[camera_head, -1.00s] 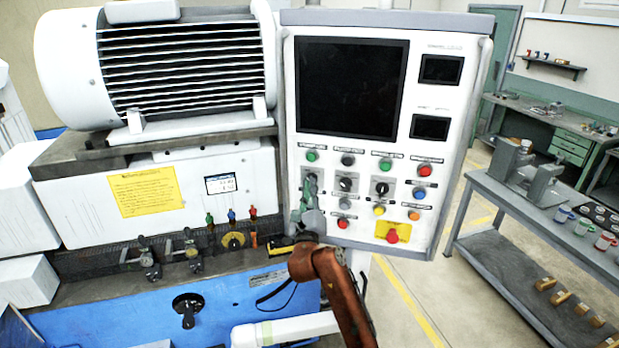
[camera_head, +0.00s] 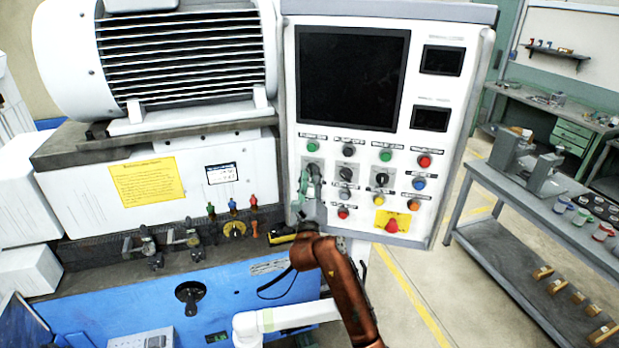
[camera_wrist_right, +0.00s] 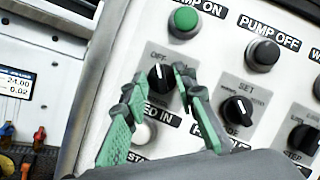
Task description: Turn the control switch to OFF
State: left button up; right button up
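The control panel (camera_head: 455,120) stands upright at the centre of the head view. A black rotary switch (camera_wrist_right: 160,78) on a grey plate shows in the right wrist view, with "OFF" printed above it and a label ending in "ED IN" below, partly covered. Its white mark points roughly up. My right gripper (camera_wrist_right: 157,80) is open, with its green-padded fingers on either side of this knob; I cannot tell whether they touch it. In the head view the right gripper (camera_head: 311,180) is at the panel's left column and hides most of that switch. My left gripper is not in view.
A green button (camera_wrist_right: 185,20) sits just above the switch, and a second rotary switch (camera_wrist_right: 237,110) is close on the right. A red button on a yellow plate (camera_head: 392,222) is lower on the panel. A grey workbench (camera_head: 490,180) stands at the right.

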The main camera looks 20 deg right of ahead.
jog(key=v, duration=1.2)
